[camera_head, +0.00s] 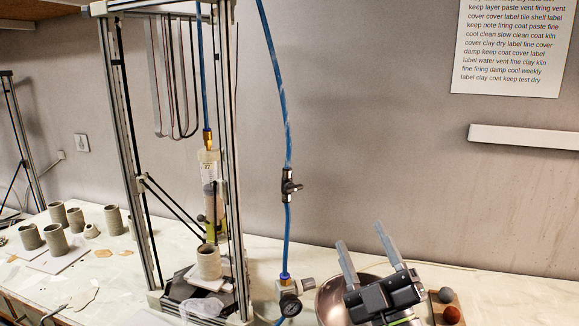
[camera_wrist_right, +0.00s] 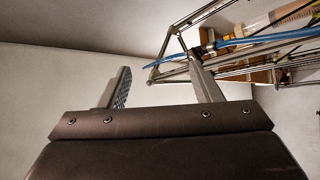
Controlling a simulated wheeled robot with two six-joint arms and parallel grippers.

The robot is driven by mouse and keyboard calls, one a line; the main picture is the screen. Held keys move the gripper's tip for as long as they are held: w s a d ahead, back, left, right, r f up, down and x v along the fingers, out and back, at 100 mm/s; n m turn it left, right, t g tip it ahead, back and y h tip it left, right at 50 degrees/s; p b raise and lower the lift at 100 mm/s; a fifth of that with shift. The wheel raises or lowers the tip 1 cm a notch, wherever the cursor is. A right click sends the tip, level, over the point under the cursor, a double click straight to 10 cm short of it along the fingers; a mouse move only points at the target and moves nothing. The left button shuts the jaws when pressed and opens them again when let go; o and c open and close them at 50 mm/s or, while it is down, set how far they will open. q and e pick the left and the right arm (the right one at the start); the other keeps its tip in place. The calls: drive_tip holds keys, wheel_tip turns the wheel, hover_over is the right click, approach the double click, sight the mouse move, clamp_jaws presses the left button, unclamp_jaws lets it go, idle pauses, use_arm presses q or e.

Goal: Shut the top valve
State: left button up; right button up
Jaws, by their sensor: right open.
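The top valve (camera_head: 289,187) is a small black inline valve on the blue air hose (camera_head: 287,232), which hangs in front of the grey wall. A blue hose (camera_wrist_right: 225,50) passes behind the right-hand finger there; I cannot make out the valve in that view. My left gripper is not in view.
A clay printer frame (camera_head: 232,150) with a clay cartridge (camera_head: 208,165) stands left of the hose. A regulator with a gauge (camera_head: 290,305) sits below the valve. The space right of the valve is clear.

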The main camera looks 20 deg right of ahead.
sight(296, 188)
drive_tip(key=w+a+r+m+g+y, duration=0.1)
drive_tip(key=w+a+r+m, duration=0.1)
drive_tip(key=w, duration=0.2)
drive_tip(key=w+a+r+m+g+y+p, duration=0.1)
drive_tip(key=w+a+r+m+y, duration=0.1)
drive_tip(key=w+a+m, duration=0.1)
drive_tip(key=w+a+r+m+g+y+p, duration=0.1)
drive_tip(key=w+a+r+m+y, duration=0.1)
drive_tip(key=w, duration=0.4)
drive_tip(key=shift+a+r+g, duration=0.4)
drive_tip(key=shift+a, duration=0.1)
drive_tip(key=shift+w+a+r, duration=0.15)
drive_tip(key=shift+w+a, duration=0.05)
drive_tip(key=shift+w, duration=0.45)
